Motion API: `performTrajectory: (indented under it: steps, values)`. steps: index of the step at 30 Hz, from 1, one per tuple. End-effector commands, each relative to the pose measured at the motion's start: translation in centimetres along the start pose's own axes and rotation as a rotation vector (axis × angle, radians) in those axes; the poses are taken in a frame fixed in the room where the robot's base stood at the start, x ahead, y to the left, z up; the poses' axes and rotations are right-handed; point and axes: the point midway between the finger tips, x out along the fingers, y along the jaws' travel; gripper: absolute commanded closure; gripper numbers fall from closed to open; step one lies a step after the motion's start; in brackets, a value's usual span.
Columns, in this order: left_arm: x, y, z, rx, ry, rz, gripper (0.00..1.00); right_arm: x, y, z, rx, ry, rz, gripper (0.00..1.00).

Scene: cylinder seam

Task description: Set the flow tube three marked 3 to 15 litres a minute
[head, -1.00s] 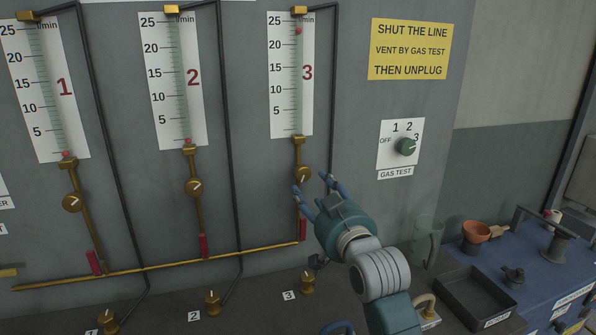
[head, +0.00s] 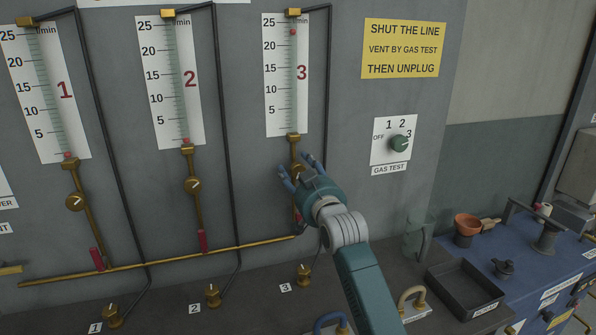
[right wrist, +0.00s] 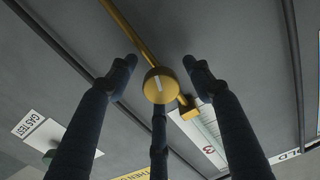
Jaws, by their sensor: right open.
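Flow tube three (head: 286,75) is a white-scaled tube with a red 3, at the right of three tubes in the head view. Its red float (head: 292,32) stands near 23, above the 20 mark. The brass knob (right wrist: 158,85) below it has a pale pointer line. My right gripper (head: 295,166) is open in front of this knob, partly covering it in the head view. In the right wrist view the knob lies between the spread fingers, with visible gaps at both sides. Whether any finger touches it I cannot tell. My left gripper is not in view.
Tubes one (head: 45,90) and two (head: 170,80) have floats at the bottom. A gas test selector (head: 399,144) is right of tube three, under a yellow sign (head: 404,48). A glass jug (head: 417,238) and black tray (head: 466,291) stand at lower right.

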Motion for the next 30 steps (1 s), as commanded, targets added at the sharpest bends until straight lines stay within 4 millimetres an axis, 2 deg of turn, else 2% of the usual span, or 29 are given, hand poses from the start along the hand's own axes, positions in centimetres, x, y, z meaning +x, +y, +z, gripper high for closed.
performTrajectory:
  steps: [3, 10, 20, 30]
  values:
    - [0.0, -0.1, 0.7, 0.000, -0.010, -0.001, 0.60, 0.0, 0.0, 0.0, 0.000, 0.000, 0.000, 0.49]
    - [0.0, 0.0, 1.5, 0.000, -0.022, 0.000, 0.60, 0.0, 0.0, 0.0, 0.000, 0.000, 0.000, 0.95]
    - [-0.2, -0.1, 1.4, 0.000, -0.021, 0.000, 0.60, 0.0, -0.1, 0.0, -0.037, -0.001, -0.001, 0.95]
    - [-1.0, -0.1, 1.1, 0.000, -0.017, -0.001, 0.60, 0.0, 0.0, -0.1, -0.257, -0.002, 0.001, 0.95]
